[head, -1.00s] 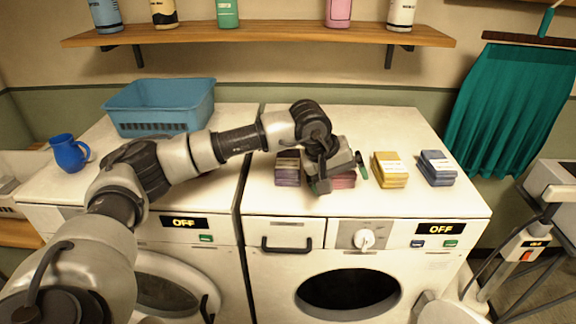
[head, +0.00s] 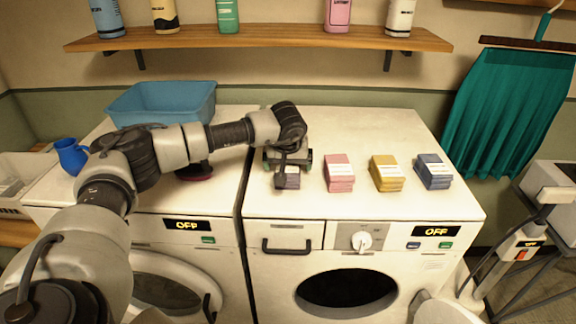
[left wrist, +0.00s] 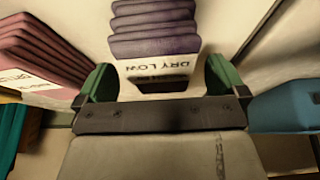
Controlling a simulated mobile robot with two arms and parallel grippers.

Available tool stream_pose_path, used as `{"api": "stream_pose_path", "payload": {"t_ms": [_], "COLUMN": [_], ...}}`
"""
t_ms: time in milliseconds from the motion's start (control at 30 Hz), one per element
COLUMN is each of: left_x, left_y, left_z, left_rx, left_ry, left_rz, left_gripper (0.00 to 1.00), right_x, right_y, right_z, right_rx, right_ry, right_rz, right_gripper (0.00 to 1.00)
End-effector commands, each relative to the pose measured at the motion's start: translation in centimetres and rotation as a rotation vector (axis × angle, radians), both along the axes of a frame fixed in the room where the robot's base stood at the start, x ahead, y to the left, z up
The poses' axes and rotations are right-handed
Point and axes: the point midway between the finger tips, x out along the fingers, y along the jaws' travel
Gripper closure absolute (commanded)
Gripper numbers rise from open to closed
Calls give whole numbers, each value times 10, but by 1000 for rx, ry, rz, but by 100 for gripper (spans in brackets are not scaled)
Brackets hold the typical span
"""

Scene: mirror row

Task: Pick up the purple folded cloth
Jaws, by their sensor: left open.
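The purple folded cloth (head: 288,180) lies on top of the right-hand machine, at the left end of a row of folded cloths. In the head view my left gripper (head: 287,163) is above it and hides most of it. In the left wrist view the purple cloth (left wrist: 153,38) is a stack of folds with a white label reading "DRY LOW". It lies between the two green fingertips (left wrist: 158,80) of the open left gripper, with a gap visible near the fingers. I cannot tell whether the fingers touch it. My right gripper is not in view.
Pink (head: 339,173), yellow (head: 386,173) and blue (head: 434,171) folded cloths stand to the right, the pink nearest. A blue basket (head: 163,102) and blue mug (head: 71,156) stand on the left machine. A wooden shelf (head: 270,37) with bottles hangs above. The machine top behind the cloths is clear.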

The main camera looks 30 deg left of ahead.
Motion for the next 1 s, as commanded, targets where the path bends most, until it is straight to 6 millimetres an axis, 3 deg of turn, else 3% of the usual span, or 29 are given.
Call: {"api": "stream_pose_path", "payload": {"t_ms": [33,200,733,1000], "left_x": [2,7,8,8], "left_y": [1,5,5,5], "left_z": [-4,-20,-25,-24], "left_rx": [1,1,0,1], "left_ry": [3,1,-1,-1], "left_rz": [1,-1,0,0], "left_gripper": [0,0,0,41], "right_x": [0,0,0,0], "right_y": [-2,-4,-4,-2], "right_z": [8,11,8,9], "right_rx": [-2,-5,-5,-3], "right_ry": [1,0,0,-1], "right_rz": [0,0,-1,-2], "right_gripper": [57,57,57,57]}}
